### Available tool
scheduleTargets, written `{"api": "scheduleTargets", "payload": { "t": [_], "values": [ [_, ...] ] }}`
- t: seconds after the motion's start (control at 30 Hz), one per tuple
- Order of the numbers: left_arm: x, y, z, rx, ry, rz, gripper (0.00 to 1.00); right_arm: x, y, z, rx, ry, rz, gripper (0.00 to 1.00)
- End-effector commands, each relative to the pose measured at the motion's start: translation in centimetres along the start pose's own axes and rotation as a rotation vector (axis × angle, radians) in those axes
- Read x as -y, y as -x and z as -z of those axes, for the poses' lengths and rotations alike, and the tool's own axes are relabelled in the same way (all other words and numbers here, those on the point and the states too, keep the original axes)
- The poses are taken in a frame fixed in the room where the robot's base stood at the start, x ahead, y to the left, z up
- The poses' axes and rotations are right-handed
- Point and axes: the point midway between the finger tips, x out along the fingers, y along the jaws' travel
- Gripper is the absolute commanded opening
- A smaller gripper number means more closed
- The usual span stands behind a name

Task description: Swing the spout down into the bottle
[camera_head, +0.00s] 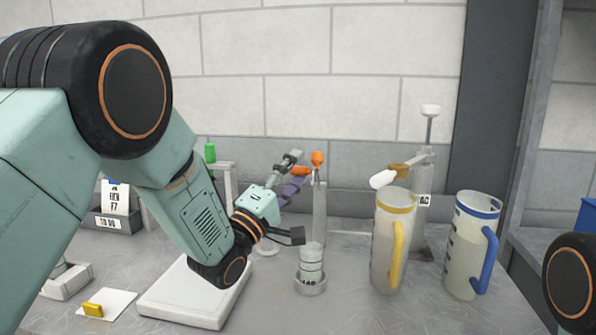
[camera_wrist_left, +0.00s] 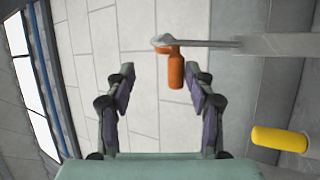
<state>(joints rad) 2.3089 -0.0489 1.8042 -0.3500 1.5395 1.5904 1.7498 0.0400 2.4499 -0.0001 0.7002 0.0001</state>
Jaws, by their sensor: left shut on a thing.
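An orange spout grip (camera_head: 318,158) sits at the top of a grey post (camera_head: 320,212) in the head view. In the left wrist view, the orange grip (camera_wrist_left: 175,70) hangs from a grey bar (camera_wrist_left: 200,43), between the two finger tips. My left gripper (camera_head: 300,172) reaches it from the left and is shut on it; the wrist view (camera_wrist_left: 160,80) shows purple pads on either side, with contact hard to make out. A small clear bottle (camera_head: 312,256) with a marked label stands upright in a round holder below the post. My right gripper is not in view.
A yellow-rimmed jug (camera_head: 393,245) and a blue-rimmed jug (camera_head: 470,245) stand to the right. Behind them is another stand (camera_head: 424,180) with a white nozzle. A white slab (camera_head: 190,295) lies at the front left. A green-topped stand (camera_head: 210,152) is behind my left arm.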

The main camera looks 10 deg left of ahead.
Motion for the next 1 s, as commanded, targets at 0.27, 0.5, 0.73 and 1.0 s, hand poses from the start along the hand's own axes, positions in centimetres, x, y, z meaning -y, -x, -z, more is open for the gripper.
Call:
{"api": "scheduleTargets", "payload": {
  "t": [0.27,0.5,0.73,1.0],
  "values": [
    [-0.1,1.6,0.1,-0.003,-0.002,-0.013,0.41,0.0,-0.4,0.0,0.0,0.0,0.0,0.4],
    [0.3,3.1,0.1,-0.003,-0.001,-0.01,0.41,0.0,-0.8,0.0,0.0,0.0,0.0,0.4],
    [0.5,4.5,0.1,-0.002,-0.001,-0.008,0.41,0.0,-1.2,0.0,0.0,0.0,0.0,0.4],
    [0.8,6.1,0.1,-0.002,-0.001,-0.007,0.41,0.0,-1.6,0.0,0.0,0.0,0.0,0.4]
  ]
}}
